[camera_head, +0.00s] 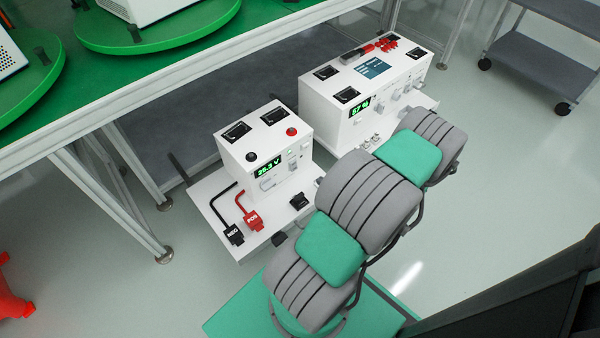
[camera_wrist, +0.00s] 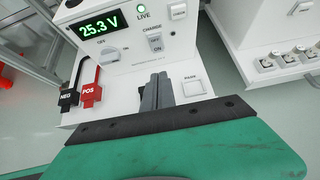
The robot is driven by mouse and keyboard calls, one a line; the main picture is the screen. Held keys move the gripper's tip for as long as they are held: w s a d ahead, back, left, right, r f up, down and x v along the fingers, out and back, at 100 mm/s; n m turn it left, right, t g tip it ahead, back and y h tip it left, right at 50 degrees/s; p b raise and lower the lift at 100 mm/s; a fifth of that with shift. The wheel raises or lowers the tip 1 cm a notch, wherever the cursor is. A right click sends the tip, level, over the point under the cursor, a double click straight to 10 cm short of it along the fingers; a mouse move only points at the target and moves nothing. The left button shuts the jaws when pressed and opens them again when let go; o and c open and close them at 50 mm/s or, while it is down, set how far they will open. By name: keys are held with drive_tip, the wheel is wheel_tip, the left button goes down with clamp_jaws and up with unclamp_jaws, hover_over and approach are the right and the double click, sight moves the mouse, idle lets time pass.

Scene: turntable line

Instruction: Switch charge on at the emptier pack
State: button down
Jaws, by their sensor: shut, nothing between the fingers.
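The left pack (camera_head: 258,150) is a white box with a green display (camera_wrist: 103,24) reading 25.3 V. The right pack (camera_head: 365,85) is a longer white box with a display (camera_head: 361,106) that seems to read 57 %. A green LIVE light (camera_wrist: 141,8) glows above. My gripper (camera_wrist: 156,92) is shut and empty, just in front of the panel below the ON mark. My arm hides it in the head view.
A PAGE button (camera_wrist: 193,87) lies right of my gripper. A black NEG plug (camera_head: 233,234) and red POS plug (camera_head: 254,220) sit on the left pack's ledge. A green-topped table (camera_head: 60,105) stands behind left. A grey cart (camera_head: 540,65) stands far right.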

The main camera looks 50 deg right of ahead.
sight(295, 165)
drive_tip(key=shift+w+r+b+x, duration=0.25)
drive_tip(key=shift+b+x, duration=0.7)
drive_tip(key=shift+x, duration=1.3)
drive_tip(key=shift+w+r+b+x, duration=0.1)
drive_tip(key=shift+r+b+x, duration=0.15)
drive_tip(key=shift+b+x, duration=1.35)
drive_tip(key=shift+w+r+b+x, duration=0.2)
drive_tip(key=shift+r+b+x, duration=0.1)
drive_tip(key=shift+x, duration=2.6)
drive_tip(key=shift+d, duration=0.1)
drive_tip(key=shift+w+f, duration=0.15)
drive_tip(key=shift+r+p, duration=0.75)
drive_tip(key=shift+r, duration=0.2)
